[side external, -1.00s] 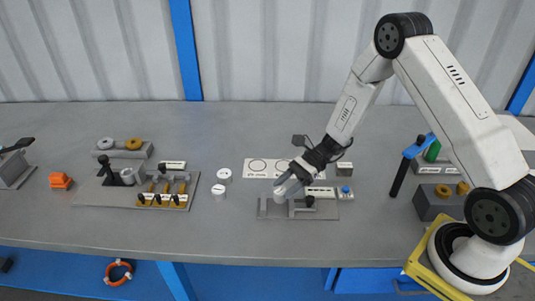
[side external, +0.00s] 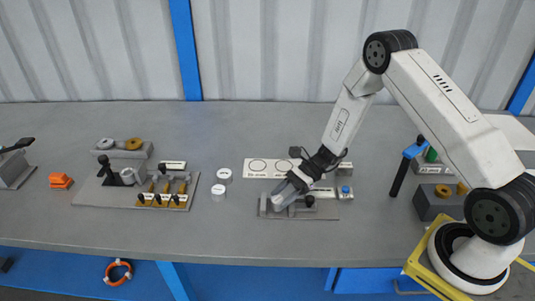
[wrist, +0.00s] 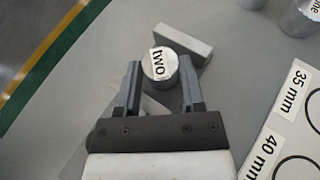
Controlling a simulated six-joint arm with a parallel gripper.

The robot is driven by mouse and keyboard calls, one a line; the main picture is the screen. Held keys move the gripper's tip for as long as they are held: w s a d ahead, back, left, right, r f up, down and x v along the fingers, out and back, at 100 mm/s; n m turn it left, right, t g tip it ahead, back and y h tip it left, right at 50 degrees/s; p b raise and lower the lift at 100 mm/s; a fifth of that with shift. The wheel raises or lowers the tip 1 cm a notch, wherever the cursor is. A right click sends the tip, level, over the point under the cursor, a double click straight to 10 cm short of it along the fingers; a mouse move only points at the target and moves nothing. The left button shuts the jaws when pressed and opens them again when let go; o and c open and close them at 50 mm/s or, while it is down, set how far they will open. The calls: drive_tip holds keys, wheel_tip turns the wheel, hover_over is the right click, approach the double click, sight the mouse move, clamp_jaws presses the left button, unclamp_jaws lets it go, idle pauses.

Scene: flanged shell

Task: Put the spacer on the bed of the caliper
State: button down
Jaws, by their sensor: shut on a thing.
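The spacer, a short grey metal cylinder labelled "two" (wrist: 160,63), sits between my fingertips in the wrist view. My gripper (side external: 284,194) is shut on it, low over the left part of the caliper (side external: 325,214). The fingers also show in the wrist view (wrist: 160,76). The caliper is a flat grey plate with a bar-shaped jaw and a dark knob; its jaw (wrist: 192,44) lies just beyond the spacer. My fingers hide most of the spacer in the side view. I cannot tell whether it touches the bed.
Two similar cylinders (side external: 224,174) (side external: 218,190) stand left of the caliper. A white card with circles (side external: 256,168) lies behind it. A fixture with gold pieces (side external: 165,199) is further left. A blue-topped black post (side external: 399,178) and a grey block (side external: 433,206) stand right.

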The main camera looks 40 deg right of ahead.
drive_tip(key=shift+f, duration=0.1)
drive_tip(key=shift+c, duration=2.4)
unclamp_jaws()
drive_tip(key=v, duration=1.2)
drive_tip(key=shift+s+a+r+n+g, duration=0.3)
drive_tip(key=shift+s+a+n, duration=0.1)
drive_tip(key=shift+n, duration=0.1)
drive_tip(key=s+a+r+n+h, duration=0.3)
drive_tip(key=s+r+n+h, duration=0.1)
drive_tip(key=n, duration=0.5)
drive_tip(key=s+a+r+n+t+h, duration=0.1)
drive_tip(key=s+a+r+n+h, duration=0.2)
drive_tip(key=s+n+h, duration=0.3)
drive_tip(key=r+n+h, duration=0.1)
drive_tip(key=n+h, duration=0.2)
drive_tip(key=shift+s+a+r+n, duration=0.15)
drive_tip(key=shift+s+r+n, duration=0.15)
